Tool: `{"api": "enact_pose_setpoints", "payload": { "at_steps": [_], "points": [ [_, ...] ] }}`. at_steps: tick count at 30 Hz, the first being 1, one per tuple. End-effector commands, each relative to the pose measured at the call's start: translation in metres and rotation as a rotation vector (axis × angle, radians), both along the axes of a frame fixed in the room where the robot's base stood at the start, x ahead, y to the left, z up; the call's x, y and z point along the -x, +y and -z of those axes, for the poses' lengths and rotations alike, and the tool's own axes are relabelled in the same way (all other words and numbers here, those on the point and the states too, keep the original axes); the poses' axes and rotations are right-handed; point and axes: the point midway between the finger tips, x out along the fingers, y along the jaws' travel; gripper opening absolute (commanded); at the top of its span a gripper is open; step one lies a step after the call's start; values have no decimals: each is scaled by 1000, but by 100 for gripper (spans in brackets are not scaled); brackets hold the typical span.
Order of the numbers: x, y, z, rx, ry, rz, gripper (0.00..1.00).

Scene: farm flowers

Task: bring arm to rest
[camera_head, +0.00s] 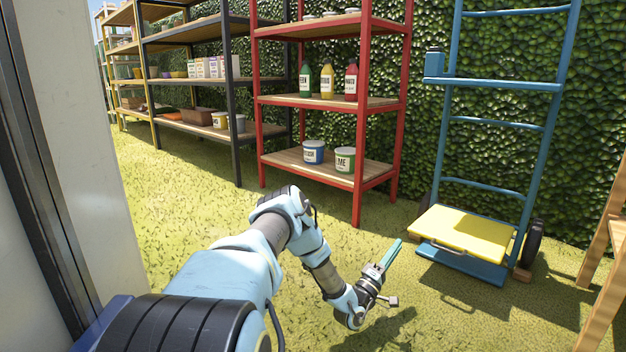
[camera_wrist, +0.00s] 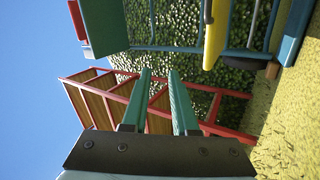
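My arm is light blue and grey and reaches forward over the grass in the head view. My gripper (camera_head: 393,252) is at its end, low in front of the red shelf and left of the blue hand truck. Its teal fingers also show in the wrist view (camera_wrist: 161,98), with a clear gap between them and nothing held. The wrist view is turned on its side. From the head view alone, the finger gap is hard to see.
A red shelf (camera_head: 360,150) with bottles and tubs stands ahead. A wooden frame (camera_head: 606,285) is at the right edge. Grass (camera_head: 180,205) lies open between.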

Motion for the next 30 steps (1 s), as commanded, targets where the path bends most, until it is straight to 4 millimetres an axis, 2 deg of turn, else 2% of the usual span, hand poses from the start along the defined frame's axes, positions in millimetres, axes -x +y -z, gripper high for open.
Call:
{"api": "enact_pose_setpoints", "payload": {
  "at_steps": [1, 11, 16, 20, 23, 26, 30],
  "points": [
    [-4, -2, -10, -32, -2, -2, 27],
    [-32, -11, -55, -389, 15, -30, 27],
    [-46, 5, -93, -713, 35, -62, 27],
    [-47, 33, -120, -965, 66, -85, 27],
    [-41, 64, -142, -1149, 101, -96, 27],
    [-28, 99, -166, -1321, 150, -102, 27],
    [3, 153, -202, -1538, 241, -95, 27]
  ]
}}
